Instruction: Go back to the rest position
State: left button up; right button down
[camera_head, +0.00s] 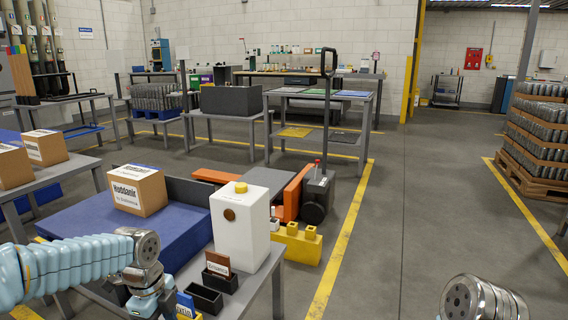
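My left arm comes in from the left with a light-blue ribbed sleeve and a metal joint, bent downward over the near table's left side. Its fingers do not show; they are below the frame or hidden. Only a metal joint of my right arm shows at the bottom right, over the grey floor, and its gripper is out of frame. No object is seen held by either arm.
The near table holds a white container with a yellow cap (240,225), small black trays (205,298) and a card holder (218,272). A cardboard box (137,190) sits on a blue surface (85,226) behind. An orange pallet truck (300,190) stands beyond. Floor at right (430,200) is clear.

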pick_arm(q)
jog(key=s+d+f+n+h, duration=0.2)
jog(key=d+f+n, duration=0.3)
jog(key=f, duration=0.4)
jog(key=s+d+f+n+h, duration=0.1)
jog(key=s+d+f+n, duration=0.1)
jog(key=d+f+n, duration=0.55)
jog(key=s+d+f+n+p, duration=0.1)
jog(key=s+f+n, duration=0.9)
jog(key=f, duration=0.4)
jog(key=shift+s+d+t, duration=0.3)
jog(key=shift+s+t, duration=0.1)
jog(key=shift+s, duration=0.45)
jog(key=shift+a+r, duration=0.1)
